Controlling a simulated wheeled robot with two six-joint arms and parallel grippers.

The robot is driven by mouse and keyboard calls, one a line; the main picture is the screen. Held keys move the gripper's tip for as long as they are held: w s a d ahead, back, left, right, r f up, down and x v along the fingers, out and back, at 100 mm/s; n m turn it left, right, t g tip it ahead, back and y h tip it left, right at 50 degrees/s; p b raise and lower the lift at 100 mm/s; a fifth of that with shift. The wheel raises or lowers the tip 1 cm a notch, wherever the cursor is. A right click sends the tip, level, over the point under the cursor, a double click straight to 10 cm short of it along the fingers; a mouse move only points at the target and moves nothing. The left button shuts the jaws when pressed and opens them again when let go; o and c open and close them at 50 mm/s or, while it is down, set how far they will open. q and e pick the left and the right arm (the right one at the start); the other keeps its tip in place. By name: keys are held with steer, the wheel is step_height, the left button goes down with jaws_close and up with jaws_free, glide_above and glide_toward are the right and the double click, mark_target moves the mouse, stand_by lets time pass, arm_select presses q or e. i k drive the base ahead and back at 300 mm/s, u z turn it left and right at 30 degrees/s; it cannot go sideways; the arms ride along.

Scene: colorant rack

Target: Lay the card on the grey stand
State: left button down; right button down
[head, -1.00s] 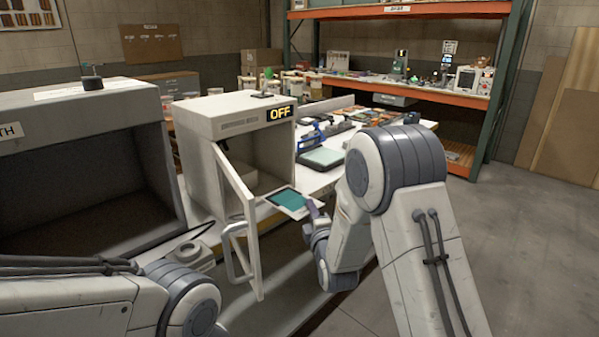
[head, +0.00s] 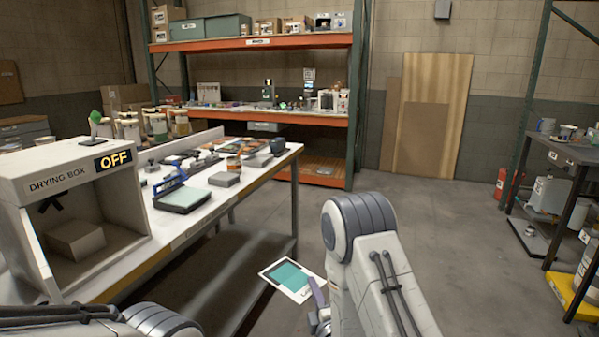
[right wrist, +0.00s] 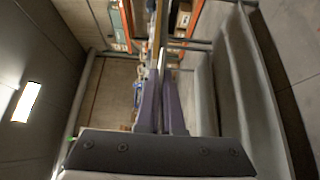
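The card (head: 292,278), white with a teal patch, is held out flat over the floor, in front of the table's near edge. My right gripper (head: 318,292) is shut on its near right edge. In the right wrist view the fingers (right wrist: 161,85) are close together with the card edge-on between them. A low grey block (head: 224,179) on the table looks like the grey stand; its top is bare. It is beyond the card, up and to the left. My left gripper is out of view; only part of that arm shows at the bottom left.
The drying box (head: 60,186), marked OFF, stands open at the left with a pale block (head: 76,240) inside. A blue-clamped printing board (head: 182,199) lies left of the grey block, and a tin (head: 234,165) stands behind it.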

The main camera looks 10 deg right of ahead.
mark_target(233, 177)
steer(key=z, duration=0.55)
steer(key=i, duration=1.15)
steer(key=u, duration=0.3)
